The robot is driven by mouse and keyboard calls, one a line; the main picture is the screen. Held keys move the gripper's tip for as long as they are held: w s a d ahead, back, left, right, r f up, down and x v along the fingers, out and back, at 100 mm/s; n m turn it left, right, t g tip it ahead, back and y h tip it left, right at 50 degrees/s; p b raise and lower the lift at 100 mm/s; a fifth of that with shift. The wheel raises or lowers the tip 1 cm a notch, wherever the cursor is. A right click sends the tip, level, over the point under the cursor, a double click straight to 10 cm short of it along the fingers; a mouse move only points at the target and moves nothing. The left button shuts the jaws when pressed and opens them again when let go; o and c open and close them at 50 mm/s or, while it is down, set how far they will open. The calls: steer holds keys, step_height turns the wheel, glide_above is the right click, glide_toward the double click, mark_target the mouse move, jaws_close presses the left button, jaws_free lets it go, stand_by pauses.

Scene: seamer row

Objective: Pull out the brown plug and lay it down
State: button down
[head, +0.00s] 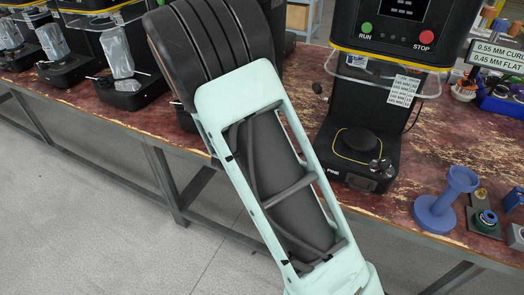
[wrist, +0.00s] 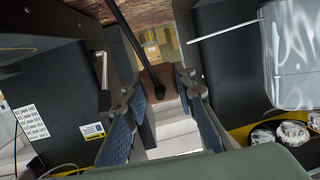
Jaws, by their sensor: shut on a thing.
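In the wrist view my gripper (wrist: 161,88) has its two blue-padded fingers on either side of a brown block, which looks like the brown plug (wrist: 172,101). The fingers are shut on it. A black cord (wrist: 130,35) runs from the top of the picture down to a dark end in front of the plug. I cannot tell whether the plug sits in a socket or is free. In the head view my arm hides the gripper and the plug.
In the wrist view dark machine bodies stand close on the left (wrist: 60,90) and right (wrist: 225,75). In the head view the worn red-brown bench (head: 440,150) carries a seamer (head: 362,140), a blue spool (head: 446,200) and small fittings. Grey floor (head: 80,220) is clear in front.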

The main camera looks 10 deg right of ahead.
steer(key=shift+m+g+h, duration=0.7)
steer(key=shift+g, duration=0.1)
steer(key=f+b, duration=0.1)
steer(key=f, duration=0.2)
steer(key=a+f+b, duration=0.1)
steer(key=f, duration=0.2)
steer(key=s+a+f+b, duration=0.1)
steer(key=f, duration=0.2)
steer(key=shift+b, duration=0.4)
step_height(320, 180, down, 7)
steer(key=b, duration=0.6)
steer(key=shift+r, duration=0.1)
steer(key=shift+s, duration=0.1)
steer(key=c, duration=1.5)
jaws_free()
steer(key=v, duration=1.2)
steer(key=shift+d+r, duration=0.1)
